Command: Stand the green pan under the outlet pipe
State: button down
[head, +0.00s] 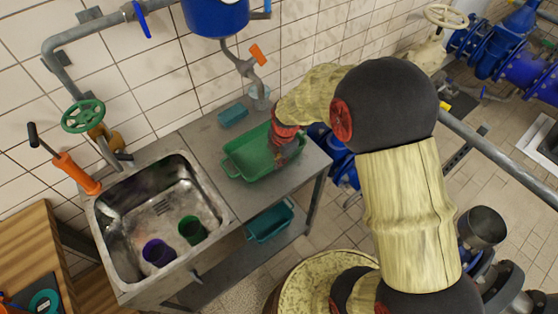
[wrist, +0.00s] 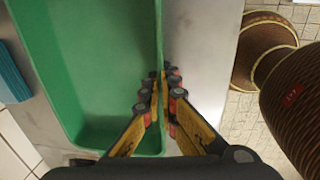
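The green pan (head: 245,162) sits upright on the steel counter right of the sink. In the wrist view its long wall and floor (wrist: 85,60) fill the left half. My gripper (head: 285,145) is at the pan's right side in the head view. In the wrist view my gripper (wrist: 165,78) has its two fingers closed in on either side of the pan's wall, one inside and one outside. The outlet pipe (head: 246,68) comes down from the blue tank (head: 215,15), with an orange lever, behind the pan. Its lower end is near the counter's back edge.
A small blue tray (head: 233,115) lies behind the pan. The sink (head: 165,215) holds a purple cup (head: 157,252) and a green cup (head: 192,229). A teal bin (head: 268,222) is on the shelf below. The counter's front edge is close to the pan.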

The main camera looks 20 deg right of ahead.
jog(key=c, duration=2)
grip_release()
jog(key=shift+c, duration=0.2)
jog(key=s+r+m+t+p, duration=0.1)
jog(key=s+r+m, duration=0.2)
jog(key=r, duration=0.7)
jog(key=s+r+m+p, duration=0.2)
jog(key=r, duration=0.9)
jog(key=s+r+m+t, duration=0.1)
jog(key=s+r+m, duration=0.4)
jog(key=s+m, duration=0.3)
jog(key=s+r+m+t, duration=0.2)
jog(key=s+r+m, duration=0.4)
jog(key=s+m, duration=0.2)
jog(key=shift+s+r+m, duration=0.2)
jog(key=shift+s+m, duration=0.1)
jog(key=shift+s, duration=0.25)
